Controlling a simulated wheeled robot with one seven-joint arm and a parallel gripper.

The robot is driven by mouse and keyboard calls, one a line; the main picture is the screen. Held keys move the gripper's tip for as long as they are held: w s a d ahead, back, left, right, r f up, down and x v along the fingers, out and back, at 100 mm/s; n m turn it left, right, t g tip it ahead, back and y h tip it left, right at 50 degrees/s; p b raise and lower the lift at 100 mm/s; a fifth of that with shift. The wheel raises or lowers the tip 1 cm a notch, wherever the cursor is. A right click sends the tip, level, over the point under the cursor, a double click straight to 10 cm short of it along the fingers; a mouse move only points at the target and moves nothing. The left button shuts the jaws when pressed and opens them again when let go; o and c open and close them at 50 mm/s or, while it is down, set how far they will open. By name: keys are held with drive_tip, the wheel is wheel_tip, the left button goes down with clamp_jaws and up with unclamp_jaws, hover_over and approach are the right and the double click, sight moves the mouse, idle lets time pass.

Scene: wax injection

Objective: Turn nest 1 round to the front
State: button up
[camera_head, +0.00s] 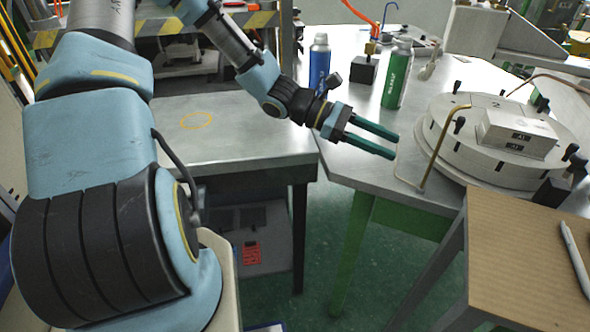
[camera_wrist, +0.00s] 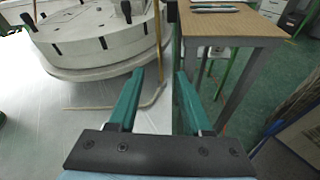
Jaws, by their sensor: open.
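A round pale turntable (camera_head: 440,131) stands on the metal table at the right, and it also shows at the upper left of the wrist view (camera_wrist: 95,50). On top sits a pale block-shaped mould (camera_head: 515,133), with a "2" marked on the disc behind it. Black pegs stand around the disc. A bent brass rod (camera_head: 435,150) rises at the turntable's near left side, and it shows in the wrist view (camera_wrist: 158,50). My gripper (camera_head: 397,146) is open and empty, its two green fingers apart, just left of the rod. No nest marked 1 is legible.
Blue (camera_head: 319,62) and green (camera_head: 397,73) bottles stand on the metal table behind my gripper. A wooden-topped side table (camera_head: 520,250) with a pen-like tool stands at the near right. The left metal table (camera_head: 240,130) is mostly clear, and a gap separates the tables.

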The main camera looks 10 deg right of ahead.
drive_tip(key=w+a+f+m+t+y, duration=0.1)
drive_tip(key=a+f+m+t+y, duration=0.1)
drive_tip(key=a, duration=0.6)
drive_tip(key=w+a+f+m+t+y, duration=0.1)
drive_tip(key=a+f+m+y, duration=0.3)
drive_tip(key=a, duration=0.5)
drive_tip(key=shift+w+t+y, duration=0.3)
drive_tip(key=shift+t+y, duration=0.1)
drive_tip(key=shift+y, duration=0.4)
drive_tip(key=shift+a, duration=0.1)
